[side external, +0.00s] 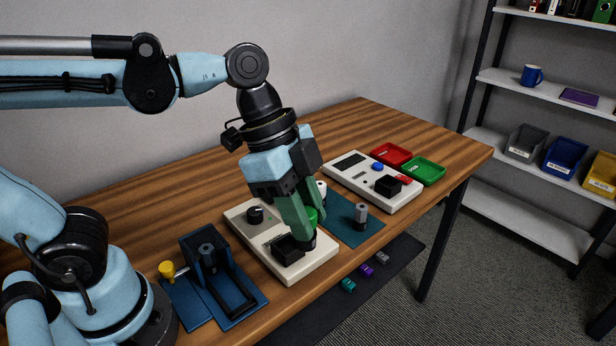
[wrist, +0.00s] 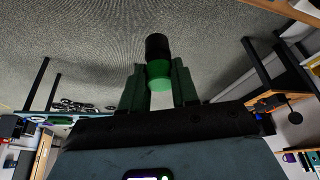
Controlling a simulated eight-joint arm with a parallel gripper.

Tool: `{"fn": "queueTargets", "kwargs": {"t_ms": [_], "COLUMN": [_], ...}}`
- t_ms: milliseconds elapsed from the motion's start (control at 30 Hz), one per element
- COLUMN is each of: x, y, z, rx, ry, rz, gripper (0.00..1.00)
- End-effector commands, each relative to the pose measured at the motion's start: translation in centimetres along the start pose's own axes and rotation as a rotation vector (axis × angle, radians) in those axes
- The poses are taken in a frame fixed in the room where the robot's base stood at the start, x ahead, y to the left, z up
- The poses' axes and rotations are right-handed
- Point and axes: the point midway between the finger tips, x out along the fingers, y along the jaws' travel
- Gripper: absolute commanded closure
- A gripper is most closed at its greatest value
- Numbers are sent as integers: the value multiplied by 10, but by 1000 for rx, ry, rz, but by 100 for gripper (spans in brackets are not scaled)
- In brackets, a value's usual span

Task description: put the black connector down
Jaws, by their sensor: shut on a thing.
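My gripper (side external: 305,236) points down over the near cream panel (side external: 317,267), its green fingers shut on a black connector (side external: 309,243). In the wrist view the black connector (wrist: 157,46) stands out past the fingertips (wrist: 158,76), with a bright green part between the fingers. In the side view it is largely hidden by the fingers, beside the open black square box (side external: 289,250) on the panel. I cannot tell whether its end touches the panel.
The panel also carries a black knob (side external: 255,214). A teal mat (side external: 343,232) behind bears a grey connector (side external: 361,215). A blue fixture (side external: 206,262) stands to the left. A second panel (side external: 347,178), red tray (side external: 391,153) and green tray (side external: 423,170) lie farther right.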

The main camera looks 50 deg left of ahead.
Motion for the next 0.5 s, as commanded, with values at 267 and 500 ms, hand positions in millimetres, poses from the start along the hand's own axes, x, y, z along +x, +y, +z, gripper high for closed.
{"fn": "queueTargets", "kwargs": {"t_ms": [267, 500], "x": [13, 31], "y": [-68, -120], "z": [-15, -17], "rx": [-113, -196], "ry": [-1, -1], "rz": [-48, -82], "gripper": [100, 100]}}
